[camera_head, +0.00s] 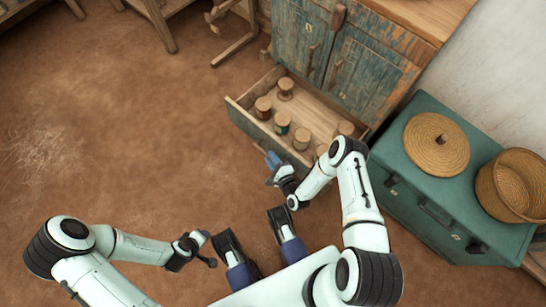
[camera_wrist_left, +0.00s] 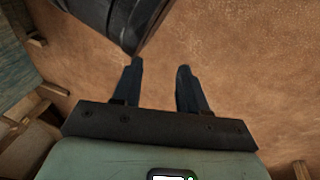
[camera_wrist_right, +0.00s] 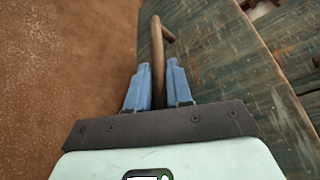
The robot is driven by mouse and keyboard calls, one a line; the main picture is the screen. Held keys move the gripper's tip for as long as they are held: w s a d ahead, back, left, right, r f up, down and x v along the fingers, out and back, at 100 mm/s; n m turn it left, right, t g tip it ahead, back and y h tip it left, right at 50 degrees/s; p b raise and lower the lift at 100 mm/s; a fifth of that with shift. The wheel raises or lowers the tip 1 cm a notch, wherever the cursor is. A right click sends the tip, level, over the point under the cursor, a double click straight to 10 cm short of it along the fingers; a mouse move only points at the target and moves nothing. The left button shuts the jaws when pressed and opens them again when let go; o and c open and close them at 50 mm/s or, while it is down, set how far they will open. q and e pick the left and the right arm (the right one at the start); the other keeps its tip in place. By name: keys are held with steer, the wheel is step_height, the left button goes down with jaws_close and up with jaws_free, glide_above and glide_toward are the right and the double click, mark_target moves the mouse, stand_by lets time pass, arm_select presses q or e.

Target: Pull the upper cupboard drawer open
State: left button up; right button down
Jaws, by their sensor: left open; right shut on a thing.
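The cupboard (camera_head: 346,57) is worn blue-green wood at the top of the head view. One cupboard drawer (camera_head: 240,113) stands pulled out below its doors, with several thread spools (camera_head: 286,89) inside. My right gripper (camera_head: 272,170) is at the drawer's front face. In the right wrist view its blue fingers (camera_wrist_right: 158,85) are shut around a brown wooden handle (camera_wrist_right: 157,42) beside a weathered blue-green panel (camera_wrist_right: 225,70). My left gripper (camera_head: 208,248) is away from the cupboard over the floor. In the left wrist view its fingers (camera_wrist_left: 158,85) are apart with nothing between them.
A teal chest (camera_head: 405,205) stands right of the drawer, close to my right arm. It bears a round woven lid (camera_head: 436,144) and a basket (camera_head: 513,186). Wooden frame legs (camera_head: 160,25) are at the top left. The brown floor (camera_head: 110,130) at left is clear.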

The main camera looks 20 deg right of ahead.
steer(key=shift+w+r, duration=0.1)
steer(key=shift+r, duration=0.05)
steer(key=c, duration=1.4)
jaws_free()
arm_select(q)
steer(key=shift+g+h, duration=0.3)
steer(key=shift+h, duration=0.1)
steer(key=r+p, duration=0.1)
steer(key=s+d+r+p, duration=0.2)
steer(key=r, duration=0.1)
steer(key=shift+s+d, duration=0.1)
steer(key=shift+s, duration=0.1)
arm_select(e)
steer(key=v, duration=1.3)
